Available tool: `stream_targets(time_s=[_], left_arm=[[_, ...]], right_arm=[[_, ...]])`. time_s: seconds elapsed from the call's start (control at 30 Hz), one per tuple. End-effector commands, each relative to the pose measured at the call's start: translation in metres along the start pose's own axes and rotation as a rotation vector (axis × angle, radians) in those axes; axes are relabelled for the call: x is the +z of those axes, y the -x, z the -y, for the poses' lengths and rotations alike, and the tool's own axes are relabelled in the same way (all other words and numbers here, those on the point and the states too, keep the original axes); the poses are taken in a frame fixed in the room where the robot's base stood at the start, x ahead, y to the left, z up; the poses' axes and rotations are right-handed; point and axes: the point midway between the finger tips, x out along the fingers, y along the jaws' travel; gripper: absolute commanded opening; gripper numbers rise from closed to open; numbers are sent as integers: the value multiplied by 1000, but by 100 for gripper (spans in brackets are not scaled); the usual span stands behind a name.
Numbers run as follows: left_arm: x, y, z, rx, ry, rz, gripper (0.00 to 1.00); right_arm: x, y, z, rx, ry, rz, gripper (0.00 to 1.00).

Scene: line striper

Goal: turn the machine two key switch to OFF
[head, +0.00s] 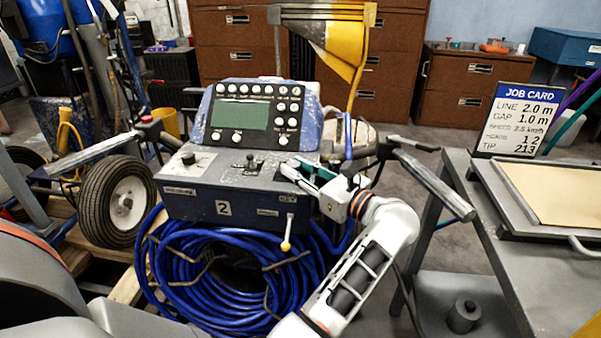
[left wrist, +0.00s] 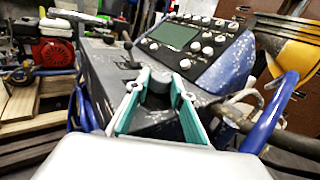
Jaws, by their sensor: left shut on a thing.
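Machine two's blue-grey control box (head: 188,204) carries a white "2" on its front, with a tilted keypad panel (head: 240,116) behind its top. My left gripper (head: 308,174) is at the right end of the box top. In the left wrist view its green-lined fingers (left wrist: 157,98) are closed on both sides of a dark round knob (left wrist: 157,86), which looks like the key switch. In the head view the fingers hide this knob. I cannot read its setting or any OFF mark. My right gripper is not in view.
A small black lever (head: 188,158) and a centre switch (head: 249,160) share the box top. A blue hose coil (head: 190,275) hangs below. A handlebar (head: 432,180) and a blue cable (head: 348,140) are close to my gripper. A grey table (head: 470,205) stands right.

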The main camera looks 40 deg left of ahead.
Motion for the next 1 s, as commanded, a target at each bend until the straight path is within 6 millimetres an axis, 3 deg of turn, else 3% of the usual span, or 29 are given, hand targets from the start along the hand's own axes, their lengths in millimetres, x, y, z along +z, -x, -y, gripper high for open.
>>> stream_targets(time_s=[0.7,0.73,0.77,0.8,1.0], left_arm=[[0,-1,1,73,1,2,1],[0,-1,1,73,1,2,28],[0,-1,1,73,1,2,36],[0,-1,1,73,1,2,39],[0,-1,1,73,1,2,39]], right_arm=[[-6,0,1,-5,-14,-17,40],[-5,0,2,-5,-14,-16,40],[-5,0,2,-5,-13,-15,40],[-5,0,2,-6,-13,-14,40],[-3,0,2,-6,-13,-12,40]])
